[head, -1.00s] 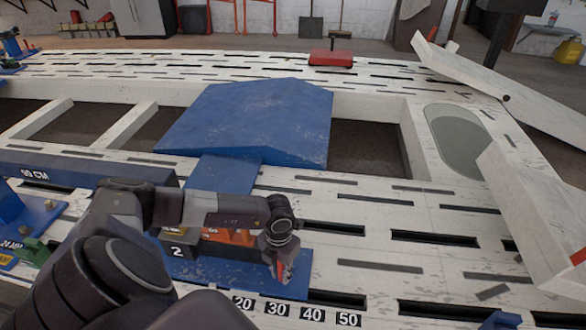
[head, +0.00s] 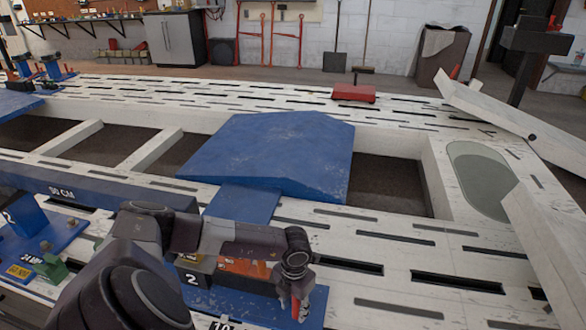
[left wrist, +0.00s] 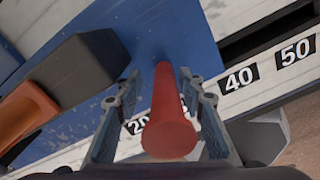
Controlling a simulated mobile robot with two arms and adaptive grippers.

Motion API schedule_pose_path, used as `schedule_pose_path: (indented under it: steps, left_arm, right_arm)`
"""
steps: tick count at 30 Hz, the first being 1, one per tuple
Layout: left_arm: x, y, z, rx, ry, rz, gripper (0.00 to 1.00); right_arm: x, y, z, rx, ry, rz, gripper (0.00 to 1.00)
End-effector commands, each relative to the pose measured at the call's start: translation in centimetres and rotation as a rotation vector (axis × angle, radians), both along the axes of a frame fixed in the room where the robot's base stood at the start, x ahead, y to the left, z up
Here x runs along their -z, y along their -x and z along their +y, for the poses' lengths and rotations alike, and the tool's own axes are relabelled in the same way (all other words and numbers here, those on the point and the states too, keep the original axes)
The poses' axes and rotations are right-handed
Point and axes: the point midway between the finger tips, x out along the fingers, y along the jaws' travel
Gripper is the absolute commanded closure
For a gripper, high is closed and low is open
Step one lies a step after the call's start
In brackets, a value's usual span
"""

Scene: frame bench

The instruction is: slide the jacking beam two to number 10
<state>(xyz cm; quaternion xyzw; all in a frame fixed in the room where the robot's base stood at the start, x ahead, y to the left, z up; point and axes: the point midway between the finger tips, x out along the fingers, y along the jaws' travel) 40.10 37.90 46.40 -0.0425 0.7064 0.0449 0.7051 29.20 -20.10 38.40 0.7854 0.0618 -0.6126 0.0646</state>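Jacking beam two shows in the head view as a blue plate (head: 318,300) with a dark block marked "2" (head: 193,278) and an orange part (head: 245,267) on it. A red post (left wrist: 170,125) stands up from the blue plate (left wrist: 185,30) in the left wrist view. My left gripper (head: 297,298) is low over the plate's right part. In the left wrist view its fingers (left wrist: 162,82) stand on both sides of the red post, with a visible gap on the left. Number 10 (head: 222,325) is cut off at the head view's bottom edge. My right gripper is not visible.
Numbers 40 (left wrist: 238,78) and 50 (left wrist: 297,50) show on the white slotted bench; 20 (left wrist: 138,124) is partly covered. A large blue plate (head: 275,155) spans the frame behind. Another blue beam (head: 30,238) stands at left. The slotted surface to the right is clear.

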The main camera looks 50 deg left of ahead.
Motion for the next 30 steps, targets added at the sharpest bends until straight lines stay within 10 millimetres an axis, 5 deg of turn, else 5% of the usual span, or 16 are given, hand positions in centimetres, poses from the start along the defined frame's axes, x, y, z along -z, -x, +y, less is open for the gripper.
schedule_pose_path:
  steps: [15, 30]
  left_arm:
    - [-9.8, 0.0, 0.3, -0.002, -0.004, -0.001, 0.64]
    - [-11.4, 0.1, 0.3, -0.003, -0.005, 0.002, 0.64]
  right_arm:
    - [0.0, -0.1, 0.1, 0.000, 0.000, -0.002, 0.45]
    - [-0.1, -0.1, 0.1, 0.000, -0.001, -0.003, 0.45]
